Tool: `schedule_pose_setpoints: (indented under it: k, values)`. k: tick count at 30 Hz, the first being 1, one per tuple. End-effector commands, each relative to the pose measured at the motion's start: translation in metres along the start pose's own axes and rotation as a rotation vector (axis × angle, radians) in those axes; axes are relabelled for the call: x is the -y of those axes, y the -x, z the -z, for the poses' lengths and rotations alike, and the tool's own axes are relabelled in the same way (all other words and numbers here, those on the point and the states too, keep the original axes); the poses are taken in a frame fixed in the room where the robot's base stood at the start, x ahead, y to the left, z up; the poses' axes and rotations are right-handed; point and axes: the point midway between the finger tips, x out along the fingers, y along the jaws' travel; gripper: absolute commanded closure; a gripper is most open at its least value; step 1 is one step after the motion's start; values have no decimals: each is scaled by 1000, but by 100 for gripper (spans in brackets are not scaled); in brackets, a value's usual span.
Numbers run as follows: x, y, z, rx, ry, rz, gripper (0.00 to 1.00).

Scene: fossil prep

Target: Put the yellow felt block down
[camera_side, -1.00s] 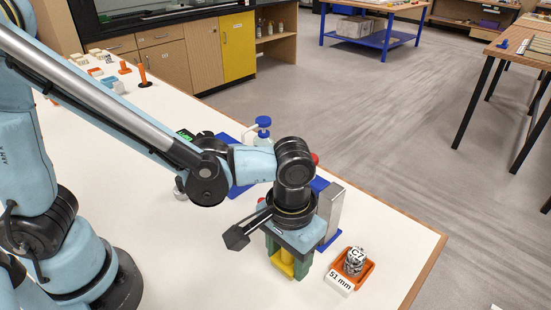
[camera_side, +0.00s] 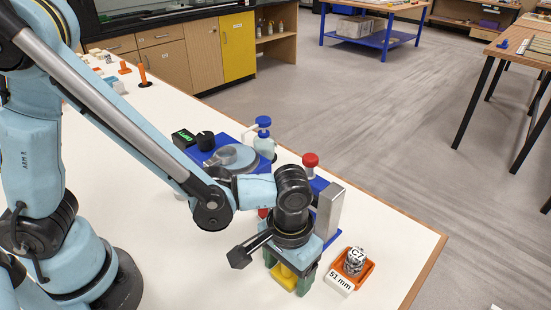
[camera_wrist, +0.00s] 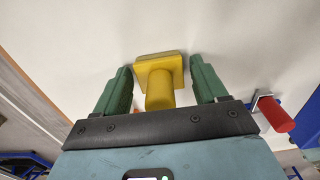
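The yellow felt block (camera_side: 284,279) is below my gripper in the side view and appears to rest on the white tabletop. In the wrist view it is a flat yellow plate (camera_wrist: 159,62) with a round post (camera_wrist: 159,92) pointing toward my gripper. My gripper (camera_wrist: 160,78) has its two green fingers spread on either side of the post, with clear gaps on both sides. The fingers look open and not touching the post. In the side view the fingers partly hide the block, and its underside is hidden.
An orange tray (camera_side: 370,268) with a patterned cylinder (camera_side: 354,261) and a "51 mm" label stands right of my gripper. A metal upright (camera_side: 329,212) and a red knob (camera_side: 310,160) stand close behind it. The white table (camera_side: 185,265) is clear to the left.

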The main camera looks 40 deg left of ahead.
Motion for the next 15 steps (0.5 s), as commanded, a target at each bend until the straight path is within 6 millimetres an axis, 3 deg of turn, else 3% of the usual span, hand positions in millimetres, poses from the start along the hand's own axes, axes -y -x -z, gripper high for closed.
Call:
schedule_pose_setpoints:
  k: [10, 15]
  values:
    - [0, 1, 0, 0, 0, 0, 22]
    - [0, 12, 0, 0, 0, 0, 22]
